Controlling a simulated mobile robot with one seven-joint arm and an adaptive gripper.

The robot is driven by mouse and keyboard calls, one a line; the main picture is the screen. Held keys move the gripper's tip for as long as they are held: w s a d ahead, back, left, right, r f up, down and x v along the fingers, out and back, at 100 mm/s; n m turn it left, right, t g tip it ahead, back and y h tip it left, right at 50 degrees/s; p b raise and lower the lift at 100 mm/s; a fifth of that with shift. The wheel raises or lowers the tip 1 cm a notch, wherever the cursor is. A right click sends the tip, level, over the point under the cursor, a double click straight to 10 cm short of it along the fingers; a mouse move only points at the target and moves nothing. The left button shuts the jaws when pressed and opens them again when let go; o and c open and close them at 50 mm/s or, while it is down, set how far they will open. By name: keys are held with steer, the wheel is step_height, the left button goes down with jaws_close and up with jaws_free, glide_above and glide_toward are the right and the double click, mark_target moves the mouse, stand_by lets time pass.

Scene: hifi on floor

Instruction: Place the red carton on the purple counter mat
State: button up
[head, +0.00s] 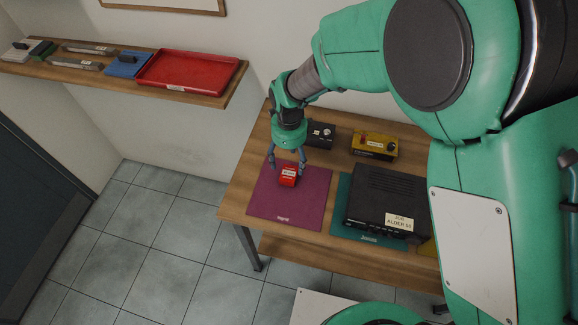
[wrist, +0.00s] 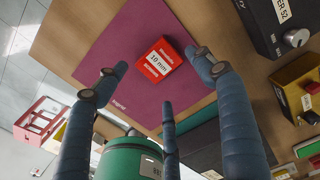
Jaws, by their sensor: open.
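The red carton (head: 288,178) sits on the purple counter mat (head: 300,209) on the wooden bench, in the mat's upper middle part in the head view. In the wrist view the carton (wrist: 160,61), with a white label, lies on the purple mat (wrist: 116,54). My gripper (head: 287,165) is just above the carton. Its three blue-grey fingers are spread open, and in the wrist view my gripper (wrist: 161,84) shows a gap between the fingertips and the carton. Nothing is held.
A black hi-fi unit (head: 386,196) stands on a teal mat (head: 341,215) to the right. A yellow box (head: 375,146) and a small black box (head: 321,135) stand behind. A wall shelf (head: 222,97) at left holds a red tray (head: 188,72) and other items.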

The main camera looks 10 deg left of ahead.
mark_target(289, 173)
steer(key=shift+r, duration=2.45)
steer(key=s+d+r+n+t, duration=0.35)
steer(key=d+r+n, duration=0.55)
steer(key=d+r, duration=1.2)
steer(key=s+d+r+n+t, duration=0.1)
steer(key=s+d+r+n, duration=0.2)
steer(key=s+d, duration=0.4)
steer(key=s+d+r+n+t, duration=0.1)
steer(key=s+d+r+n, duration=0.3)
steer(key=s, duration=0.5)
steer(key=d+n, duration=0.2)
steer(key=d, duration=0.1)
steer(key=shift+f, duration=0.1)
